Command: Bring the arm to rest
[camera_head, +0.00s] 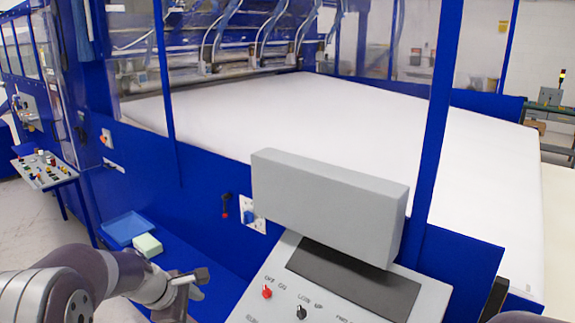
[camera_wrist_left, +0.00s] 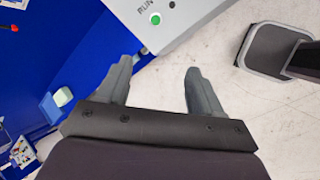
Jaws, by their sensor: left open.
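My left arm (camera_head: 85,285) comes in from the lower left of the head view. Its gripper (camera_head: 190,285) is beside the lower left of the grey control panel (camera_head: 430,298), in front of the blue machine. In the left wrist view the two grey fingers of the left gripper (camera_wrist_left: 157,85) stand wide apart with nothing between them. The panel's corner with a green button (camera_wrist_left: 155,19) lies beyond the fingertips. My right gripper does not show clearly in either view.
A blue tray (camera_head: 125,228) and a pale green foam block (camera_head: 147,245) rest on a blue ledge left of the panel. A large white foam slab (camera_head: 350,120) lies inside the blue machine frame. A side console (camera_head: 45,170) stands at far left. Pale floor shows below the gripper.

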